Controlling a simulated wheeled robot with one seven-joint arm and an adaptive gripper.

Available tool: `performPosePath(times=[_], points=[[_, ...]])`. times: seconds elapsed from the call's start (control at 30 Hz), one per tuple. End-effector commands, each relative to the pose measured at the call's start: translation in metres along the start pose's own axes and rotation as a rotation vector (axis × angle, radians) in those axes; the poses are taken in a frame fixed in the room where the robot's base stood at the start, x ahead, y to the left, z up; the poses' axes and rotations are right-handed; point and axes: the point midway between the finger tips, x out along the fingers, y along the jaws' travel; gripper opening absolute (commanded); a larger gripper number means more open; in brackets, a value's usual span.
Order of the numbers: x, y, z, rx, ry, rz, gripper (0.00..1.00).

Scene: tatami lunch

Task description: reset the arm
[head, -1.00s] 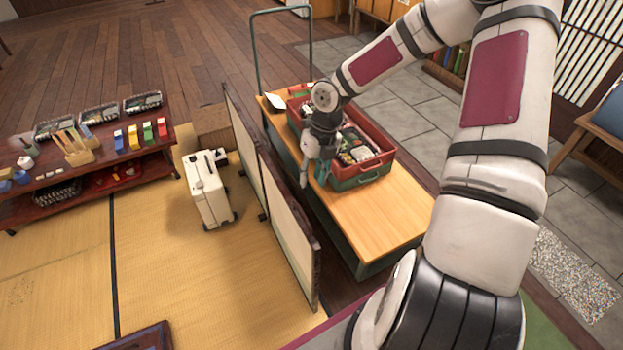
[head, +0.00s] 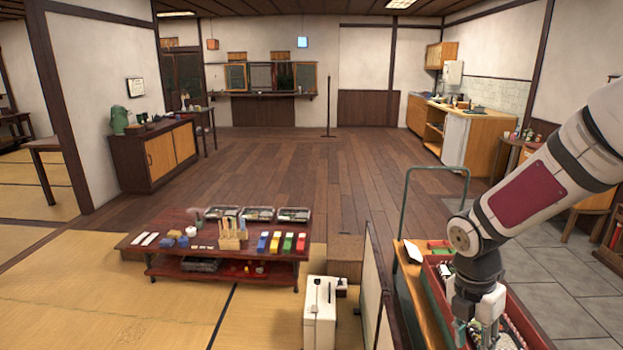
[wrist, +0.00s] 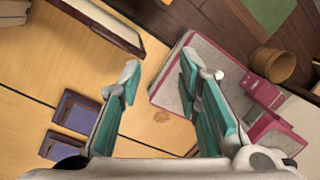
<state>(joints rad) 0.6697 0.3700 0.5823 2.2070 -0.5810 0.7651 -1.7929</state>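My arm reaches in from the right in the head view, bent with the wrist pointing down. My gripper (head: 476,328) hangs in front of the red and green crate (head: 515,322) on the wooden trolley (head: 408,275), covering part of it. The wrist view shows my gripper (wrist: 165,85) with its two teal-padded fingers well apart and nothing between them. I cannot tell from the head view how high it is above the trolley.
A low table (head: 170,258) with blocks and trays stands at centre left. A white suitcase-like box (head: 319,325) and a folding screen (head: 373,295) stand left of the trolley. The trolley's green handle (head: 405,200) rises behind. The plank floor beyond is open.

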Motion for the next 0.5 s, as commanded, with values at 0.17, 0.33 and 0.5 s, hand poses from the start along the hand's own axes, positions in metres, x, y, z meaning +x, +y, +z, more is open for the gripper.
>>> performPosePath(times=[0.17,0.33,0.5], points=[[-0.059,-0.027,-0.017,0.39,-0.092,0.008,0.31],[-0.106,-0.052,-0.04,0.774,-0.131,0.077,0.31],[-0.147,-0.077,-0.069,1.156,-0.103,0.184,0.31]])
